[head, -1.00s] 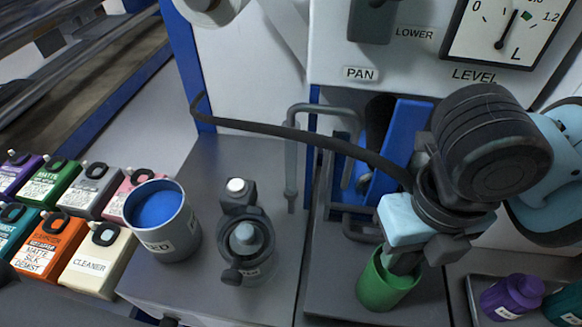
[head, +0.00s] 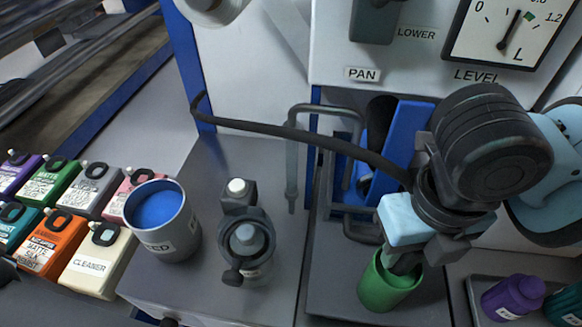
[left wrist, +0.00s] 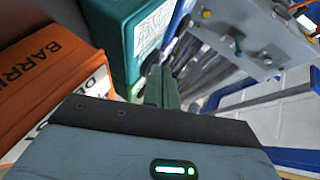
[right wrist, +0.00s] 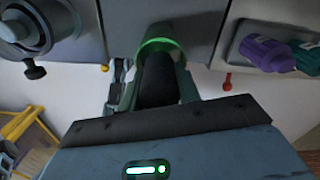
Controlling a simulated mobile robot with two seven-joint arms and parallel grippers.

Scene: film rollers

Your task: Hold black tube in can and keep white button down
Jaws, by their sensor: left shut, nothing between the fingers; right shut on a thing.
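My right gripper (head: 405,258) is shut on the black tube (head: 300,136), near its lower end. That end points down into the mouth of the green can (head: 378,292); how deep it reaches is hidden. The right wrist view also shows the tube (right wrist: 158,82) between the fingers and the green can's rim (right wrist: 160,43) around its end. The white button (head: 237,186) stands on top of a dark pump-like fitting on the grey bench, with nothing touching it. My left gripper (left wrist: 165,88) is shut and empty, beside orange and teal cans, and is out of the head view.
A grey can with blue contents (head: 165,245) stands left of the fitting (head: 247,245). Several coloured labelled containers, including a cream cleaner can (head: 98,262), crowd the left. A blue panel and bent pipe stand behind the green can.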

